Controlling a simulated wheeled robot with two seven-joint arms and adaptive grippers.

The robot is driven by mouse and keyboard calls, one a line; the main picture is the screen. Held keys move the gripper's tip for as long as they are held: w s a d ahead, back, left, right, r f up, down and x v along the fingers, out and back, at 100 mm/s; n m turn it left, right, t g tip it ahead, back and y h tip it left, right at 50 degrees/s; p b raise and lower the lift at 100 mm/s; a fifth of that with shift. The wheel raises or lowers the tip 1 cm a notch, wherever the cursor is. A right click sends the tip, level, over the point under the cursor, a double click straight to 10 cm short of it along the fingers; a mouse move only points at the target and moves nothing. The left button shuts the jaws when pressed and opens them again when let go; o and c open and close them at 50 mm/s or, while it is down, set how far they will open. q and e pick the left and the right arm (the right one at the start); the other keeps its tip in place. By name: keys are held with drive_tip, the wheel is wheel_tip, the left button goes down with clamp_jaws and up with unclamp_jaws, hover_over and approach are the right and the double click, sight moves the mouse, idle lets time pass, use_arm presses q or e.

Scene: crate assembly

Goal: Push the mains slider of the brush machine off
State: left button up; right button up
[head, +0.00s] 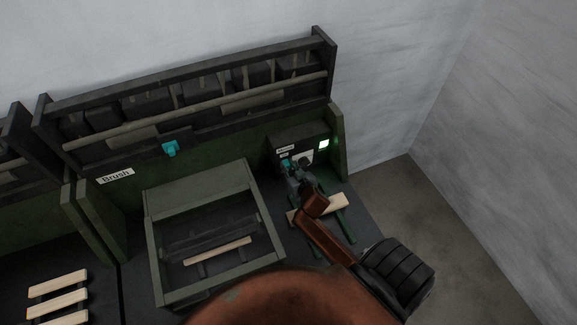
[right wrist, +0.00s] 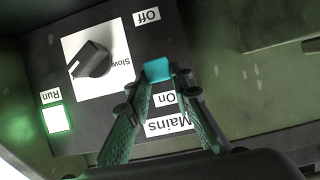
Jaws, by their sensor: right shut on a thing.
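The brush machine's control panel (head: 313,143) is at the right end of the bench in the head view. In the right wrist view, the teal mains slider (right wrist: 158,69) sits between the "Off" label (right wrist: 147,16) and the "On" label (right wrist: 164,98), nearer "On". My right gripper (right wrist: 160,82) is shut on this slider, with one fingertip on each side. In the head view my right gripper (head: 290,170) is at the panel and partly covers it. The green Run light (right wrist: 56,118) is lit. My left gripper is not in view.
A black knob (right wrist: 90,60) on a white plate marked "Slow" is beside the slider. A framed green box (head: 155,235) stands left of the panel, and a wooden slat (head: 330,206) lies below the gripper. Another teal part (head: 171,148) is on the back board.

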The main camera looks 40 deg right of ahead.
clamp_jaws()
wheel_tip(320, 180, down, 4)
drive_tip(key=shift+s+f+b, duration=0.1)
drive_tip(key=shift+b, duration=0.85)
drive_tip(key=shift+a, duration=0.1)
drive_tip(key=o, duration=0.7)
unclamp_jaws()
drive_tip(key=shift+o, duration=0.6)
